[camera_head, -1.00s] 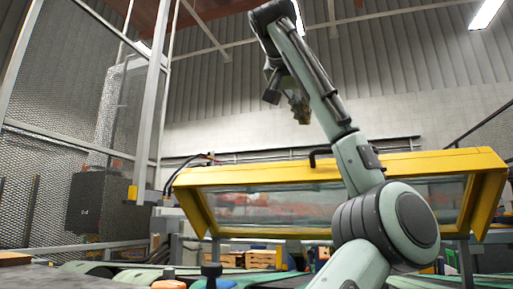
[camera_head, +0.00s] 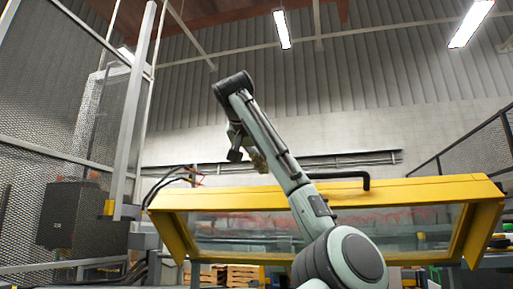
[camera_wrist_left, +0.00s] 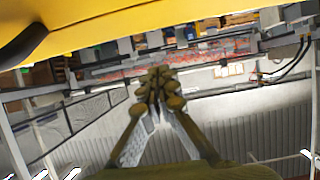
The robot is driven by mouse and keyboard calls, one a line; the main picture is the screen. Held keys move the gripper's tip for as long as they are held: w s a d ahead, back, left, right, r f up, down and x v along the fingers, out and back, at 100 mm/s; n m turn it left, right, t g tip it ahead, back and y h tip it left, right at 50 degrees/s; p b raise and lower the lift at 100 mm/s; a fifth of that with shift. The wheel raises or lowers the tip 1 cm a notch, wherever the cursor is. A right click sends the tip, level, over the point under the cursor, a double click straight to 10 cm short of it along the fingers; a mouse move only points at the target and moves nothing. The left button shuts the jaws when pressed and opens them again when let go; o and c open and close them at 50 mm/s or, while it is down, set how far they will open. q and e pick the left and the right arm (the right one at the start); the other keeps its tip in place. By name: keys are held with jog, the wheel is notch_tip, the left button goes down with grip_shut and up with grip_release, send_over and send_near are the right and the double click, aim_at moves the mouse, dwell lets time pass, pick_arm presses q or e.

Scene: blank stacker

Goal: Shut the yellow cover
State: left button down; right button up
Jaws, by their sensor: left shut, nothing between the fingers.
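The yellow cover (camera_head: 400,190) spans the middle of the head view. It is raised and tilted, with a clear window panel in its frame and machinery and pallets visible below it. A black bar handle (camera_head: 352,176) sits on its top edge, partly behind my arm. My left gripper (camera_head: 258,162) is above the cover's top edge in the picture, left of the handle, with nothing held. In the left wrist view its fingertips (camera_wrist_left: 158,80) are together; the yellow cover (camera_wrist_left: 120,28) crosses the top, and the black handle (camera_wrist_left: 22,44) is at upper left. My right gripper is not in view.
A mesh fence with posts (camera_head: 130,120) and a dark box (camera_head: 75,218) stand at the left. A dark railing (camera_head: 460,150) is at the right. Pipes run along the back wall. The space above the cover is free except for my arm.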

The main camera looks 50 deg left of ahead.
aim_at(260, 190)
pick_arm(q)
jog(key=f, duration=0.1)
jog(key=s+f, duration=0.1)
jog(key=d+f, duration=0.1)
jog(key=shift+s, duration=0.25)
jog(key=shift+s+f, duration=0.1)
jog(key=shift+f, duration=0.05)
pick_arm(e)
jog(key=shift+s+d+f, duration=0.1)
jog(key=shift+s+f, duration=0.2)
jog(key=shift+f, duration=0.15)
pick_arm(q)
jog(key=shift+f, duration=0.1)
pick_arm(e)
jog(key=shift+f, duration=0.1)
